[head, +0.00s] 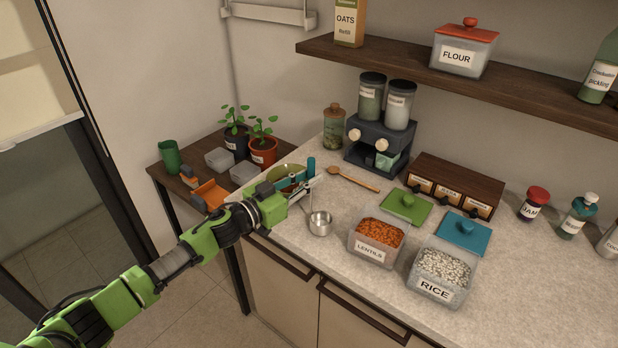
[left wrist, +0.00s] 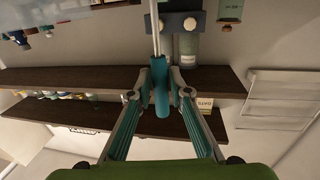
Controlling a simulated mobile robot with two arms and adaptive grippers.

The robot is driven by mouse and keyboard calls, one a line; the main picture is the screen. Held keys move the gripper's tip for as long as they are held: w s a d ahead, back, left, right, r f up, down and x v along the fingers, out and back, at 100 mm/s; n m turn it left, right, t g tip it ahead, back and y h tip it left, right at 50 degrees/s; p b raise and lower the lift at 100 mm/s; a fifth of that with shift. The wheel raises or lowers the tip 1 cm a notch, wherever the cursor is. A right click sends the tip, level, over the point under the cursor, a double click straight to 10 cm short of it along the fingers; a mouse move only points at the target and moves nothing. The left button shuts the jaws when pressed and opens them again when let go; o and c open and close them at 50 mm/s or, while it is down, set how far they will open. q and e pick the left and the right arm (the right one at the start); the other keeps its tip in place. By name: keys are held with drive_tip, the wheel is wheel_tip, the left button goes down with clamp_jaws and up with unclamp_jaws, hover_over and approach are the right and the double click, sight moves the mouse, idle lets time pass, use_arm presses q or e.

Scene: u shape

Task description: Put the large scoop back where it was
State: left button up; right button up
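The large scoop has a round metal cup (head: 320,224) and a teal handle (head: 311,165) in the head view. My left gripper (head: 311,183) is shut on the handle, and the cup hangs low over the counter's left part; I cannot tell if it touches. In the left wrist view, the teal handle (left wrist: 162,96) sits between the fingertips with a thin metal rod running from it; the cup is out of that picture. Open clear bins of lentils (head: 380,235) and rice (head: 443,270) stand to the right of the scoop. My right gripper is not in view.
A green lid (head: 405,206) and blue lid (head: 463,233) lie behind the bins. A wooden spoon (head: 355,180), dispenser (head: 378,140) and drawer box (head: 455,184) stand farther back. A greenish bowl (head: 290,171) is partly behind my gripper. A side table holds plants and an orange object (head: 210,194).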

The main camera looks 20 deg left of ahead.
use_arm(q)
drive_tip(key=shift+o, duration=1.1)
drive_tip(key=shift+r, duration=0.2)
drive_tip(key=b+v, duration=0.3)
drive_tip(key=v, duration=0.9)
